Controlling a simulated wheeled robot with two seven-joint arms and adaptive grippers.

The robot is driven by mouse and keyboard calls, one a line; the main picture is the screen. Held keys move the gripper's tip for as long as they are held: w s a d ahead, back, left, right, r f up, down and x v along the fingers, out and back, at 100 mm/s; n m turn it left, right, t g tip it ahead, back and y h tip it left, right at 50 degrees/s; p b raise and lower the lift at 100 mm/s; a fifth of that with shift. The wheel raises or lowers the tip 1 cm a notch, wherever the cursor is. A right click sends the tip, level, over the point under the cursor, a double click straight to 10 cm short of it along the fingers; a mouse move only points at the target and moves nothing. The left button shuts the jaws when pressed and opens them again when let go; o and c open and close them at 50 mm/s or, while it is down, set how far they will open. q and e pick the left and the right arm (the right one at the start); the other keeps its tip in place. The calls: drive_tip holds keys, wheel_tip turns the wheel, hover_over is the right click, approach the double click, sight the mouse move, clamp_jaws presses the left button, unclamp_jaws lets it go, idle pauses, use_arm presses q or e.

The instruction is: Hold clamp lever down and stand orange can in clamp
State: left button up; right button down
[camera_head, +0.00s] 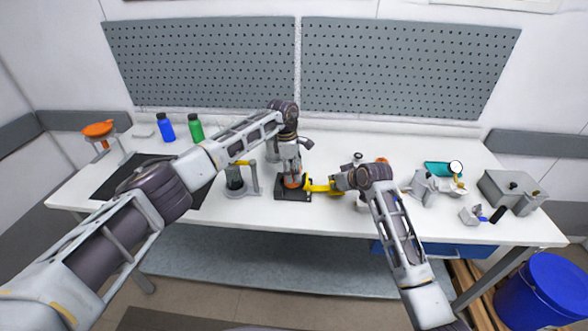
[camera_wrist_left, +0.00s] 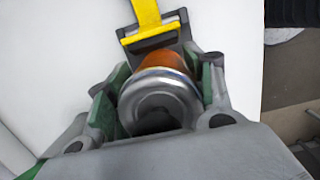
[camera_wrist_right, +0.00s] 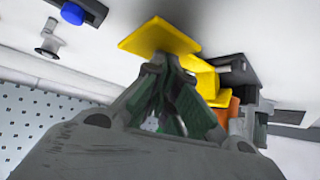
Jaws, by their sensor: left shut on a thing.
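The orange can (camera_wrist_left: 163,62), with a silver end, is between the fingers of my left gripper (camera_wrist_left: 160,88), which is shut on it. In the head view my left gripper (camera_head: 291,176) points down and the can (camera_head: 291,184) is upright at the dark clamp (camera_head: 293,195). Whether the can's bottom rests in the clamp is hidden. The clamp's yellow lever (camera_head: 322,187) sticks out to the right; it shows in the left wrist view (camera_wrist_left: 147,14). My right gripper (camera_wrist_right: 173,60) has its fingertips together against the lever's yellow plate (camera_wrist_right: 158,36).
A grey stand (camera_head: 236,184) with a dark cup is left of the clamp. Blue (camera_head: 166,128) and green (camera_head: 196,129) bottles stand behind on the left. Grey fixtures (camera_head: 425,187), a teal tray (camera_head: 437,168) and a grey box (camera_head: 505,189) occupy the right side.

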use_arm(q)
drive_tip(key=shift+f, duration=0.3)
use_arm(e)
drive_tip(key=shift+f, duration=0.1)
use_arm(q)
drive_tip(key=shift+d+f, duration=0.1)
drive_tip(key=shift+f, duration=0.65)
drive_tip(key=shift+f, duration=0.3)
idle(0.5)
drive_tip(key=o, duration=1.2)
drive_tip(key=o, duration=0.4)
drive_tip(key=shift+r, duration=0.15)
drive_tip(key=shift+a+r, duration=0.2)
drive_tip(key=shift+r, duration=1.25)
drive_tip(key=shift+a+r, duration=0.15)
drive_tip(key=shift+r, duration=1.25)
drive_tip(key=shift+a+r, duration=0.2)
drive_tip(key=shift+r, duration=1.25)
